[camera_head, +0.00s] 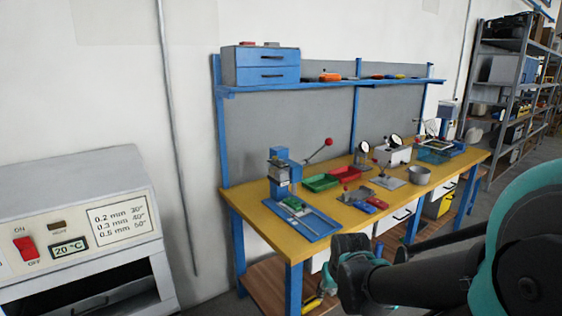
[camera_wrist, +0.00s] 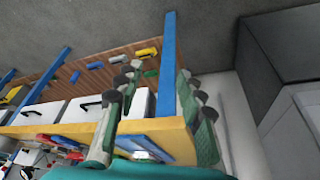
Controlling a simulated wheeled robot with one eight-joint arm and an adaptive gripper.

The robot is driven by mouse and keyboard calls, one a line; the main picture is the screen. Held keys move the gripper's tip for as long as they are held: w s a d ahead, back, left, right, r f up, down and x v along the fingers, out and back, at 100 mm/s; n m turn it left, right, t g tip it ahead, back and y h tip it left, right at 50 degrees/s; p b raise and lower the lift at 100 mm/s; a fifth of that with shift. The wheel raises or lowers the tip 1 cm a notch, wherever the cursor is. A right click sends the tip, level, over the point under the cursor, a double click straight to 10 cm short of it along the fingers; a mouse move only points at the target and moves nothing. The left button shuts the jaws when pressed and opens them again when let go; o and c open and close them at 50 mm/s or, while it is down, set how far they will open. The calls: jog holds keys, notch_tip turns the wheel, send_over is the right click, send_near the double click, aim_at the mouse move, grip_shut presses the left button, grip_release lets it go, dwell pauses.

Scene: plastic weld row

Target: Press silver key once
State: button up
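I cannot pick out a silver key in either view. A pale grey machine (camera_head: 72,187) stands at the left in the head view. Its sloped front panel has a red ON/OFF switch (camera_head: 26,248), a small brown lamp or button (camera_head: 57,227), a display (camera_head: 69,248) reading 20 °C and a printed chart (camera_head: 121,221). The panel's left end is cut off by the picture edge. My gripper (camera_head: 352,268) is in front of the workbench, well right of the machine. In the wrist view my gripper (camera_wrist: 158,85) has its fingers apart, with nothing between them.
A yellow-topped workbench (camera_head: 261,217) with blue legs carries a blue lever press (camera_head: 281,170), trays and tools. A lower wooden shelf (camera_head: 262,280) runs under it. Metal shelving (camera_head: 492,95) stands at the far right. Bare wall and floor separate machine and bench.

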grip_shut()
dwell(1.2)
